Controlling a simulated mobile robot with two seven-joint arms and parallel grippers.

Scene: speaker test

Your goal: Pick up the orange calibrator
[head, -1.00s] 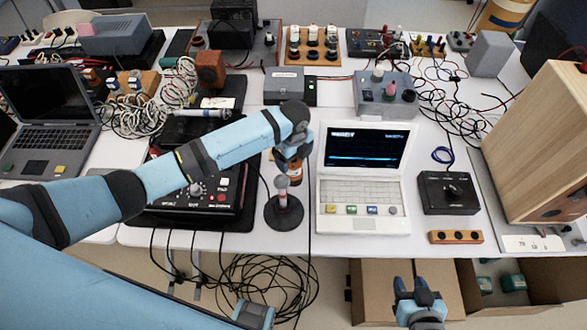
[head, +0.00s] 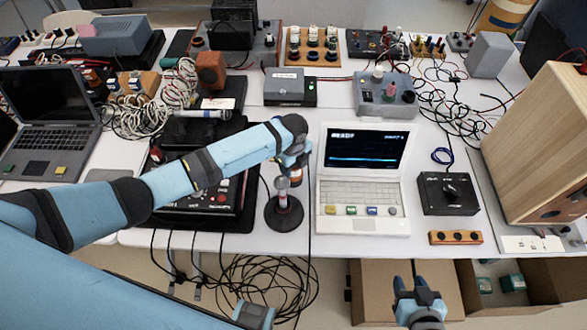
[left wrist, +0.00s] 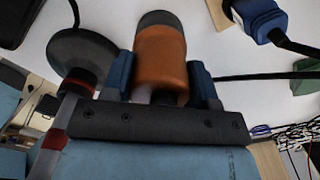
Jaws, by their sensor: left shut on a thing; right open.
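The orange calibrator (left wrist: 161,58) is a short cylinder with a dark grey end, in the left wrist view. The blue fingers of my left gripper (left wrist: 162,80) are on both sides of it, shut on it. In the head view my left gripper (head: 294,155) is over the table between the black device and the white laptop, just behind the round-based stand, and mostly hides the calibrator. I cannot tell whether the calibrator touches the table. My right gripper (head: 420,298) is open and empty, low in the picture, in front of the table edge.
A dark round-based stand (head: 284,213) is close beside my left gripper; its disc also shows in the left wrist view (left wrist: 78,52). The white laptop (head: 362,190) is to the right, the black control device (head: 215,203) to the left. A cardboard box (head: 372,290) is below the front edge.

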